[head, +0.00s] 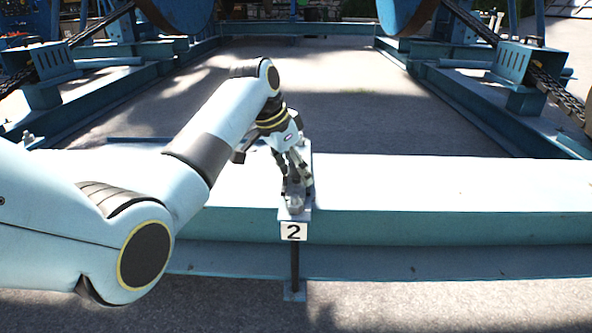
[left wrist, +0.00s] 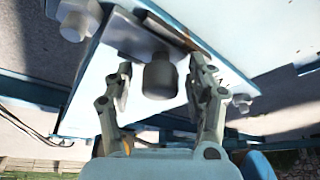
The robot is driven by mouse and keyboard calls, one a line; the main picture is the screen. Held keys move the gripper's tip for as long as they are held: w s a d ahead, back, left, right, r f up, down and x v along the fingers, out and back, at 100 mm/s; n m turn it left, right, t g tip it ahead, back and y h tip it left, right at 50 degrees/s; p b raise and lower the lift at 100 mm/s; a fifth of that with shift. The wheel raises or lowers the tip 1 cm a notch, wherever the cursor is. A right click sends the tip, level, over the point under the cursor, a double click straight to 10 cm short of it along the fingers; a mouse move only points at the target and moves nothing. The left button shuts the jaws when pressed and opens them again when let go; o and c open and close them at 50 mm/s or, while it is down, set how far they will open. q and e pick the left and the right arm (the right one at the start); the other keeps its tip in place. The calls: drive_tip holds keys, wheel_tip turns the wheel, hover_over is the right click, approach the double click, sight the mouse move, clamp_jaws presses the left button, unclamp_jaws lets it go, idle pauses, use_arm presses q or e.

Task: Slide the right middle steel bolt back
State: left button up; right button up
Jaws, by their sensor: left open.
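In the left wrist view the fingers of my left gripper (left wrist: 162,88) are spread. A dark grey steel bolt or knob (left wrist: 160,76) stands between them, with a visible gap on both sides. The plate (left wrist: 92,85) around it is pale. I cannot tell whether this is the right middle bolt. In the head view the gripper hides most of this spot. My right gripper is not in view.
Open concrete lies behind the beam, between blue frames with chains.

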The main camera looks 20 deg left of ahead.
use_arm(q)
clamp_jaws()
drive_tip(key=shift+w+a, duration=0.1)
drive_tip(key=shift+w, duration=0.05)
drive_tip(key=w, duration=0.2)
drive_tip(key=w+a, duration=0.1)
drive_tip(key=w, duration=0.1)
drive_tip(key=shift+w+a, duration=0.1)
drive_tip(key=shift+w, duration=0.25)
drive_tip(key=shift+w+a+r, duration=0.1)
drive_tip(key=shift+c, duration=2)
unclamp_jaws()
drive_tip(key=o, duration=0.4)
drive_tip(key=shift+w, duration=0.1)
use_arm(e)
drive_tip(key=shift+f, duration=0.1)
